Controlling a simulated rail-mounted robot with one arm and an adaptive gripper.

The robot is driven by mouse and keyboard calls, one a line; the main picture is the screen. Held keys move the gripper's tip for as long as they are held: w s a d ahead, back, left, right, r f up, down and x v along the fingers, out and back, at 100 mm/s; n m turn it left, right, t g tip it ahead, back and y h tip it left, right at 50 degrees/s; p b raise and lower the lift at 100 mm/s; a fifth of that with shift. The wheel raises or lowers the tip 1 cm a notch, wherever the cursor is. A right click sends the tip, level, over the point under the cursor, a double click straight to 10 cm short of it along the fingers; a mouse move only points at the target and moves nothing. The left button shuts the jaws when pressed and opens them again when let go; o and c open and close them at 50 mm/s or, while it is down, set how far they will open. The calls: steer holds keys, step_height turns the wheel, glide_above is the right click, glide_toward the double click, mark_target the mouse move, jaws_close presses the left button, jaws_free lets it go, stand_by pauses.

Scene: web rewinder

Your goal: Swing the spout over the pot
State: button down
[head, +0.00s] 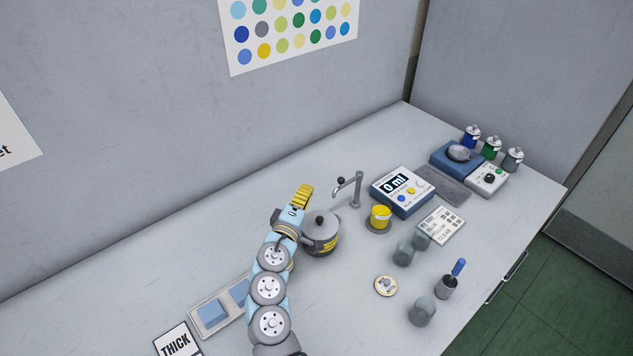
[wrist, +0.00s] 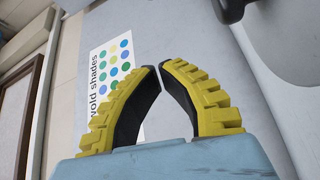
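The spout (head: 347,183) is a thin grey arm on an upright post, its tip pointing left in the head view, away from the small yellow pot (head: 380,214). That pot stands on a round grey base to the right of the post. A larger grey lidded pot (head: 321,228) with a yellow label stands left of the post, below the spout tip in the picture. My gripper (head: 304,187) is left of the spout and apart from it. In the wrist view its yellow ribbed fingers (wrist: 159,67) converge almost to touching, with nothing between them.
A blue-and-white device (head: 402,191) reading "0 ml" stands right of the post. Grey weights, a small cup (head: 446,288) and a round yellow-rimmed disc (head: 386,286) lie nearer the front. A tray (head: 216,308) lies front left. The bench behind my gripper is clear.

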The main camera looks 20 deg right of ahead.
stand_by(0.5)
steer(key=w+d+b, duration=0.2)
steer(key=w+d, duration=0.2)
steer(key=d, duration=0.4)
steer(key=shift+w, duration=0.35)
stand_by(0.9)
stand_by(0.5)
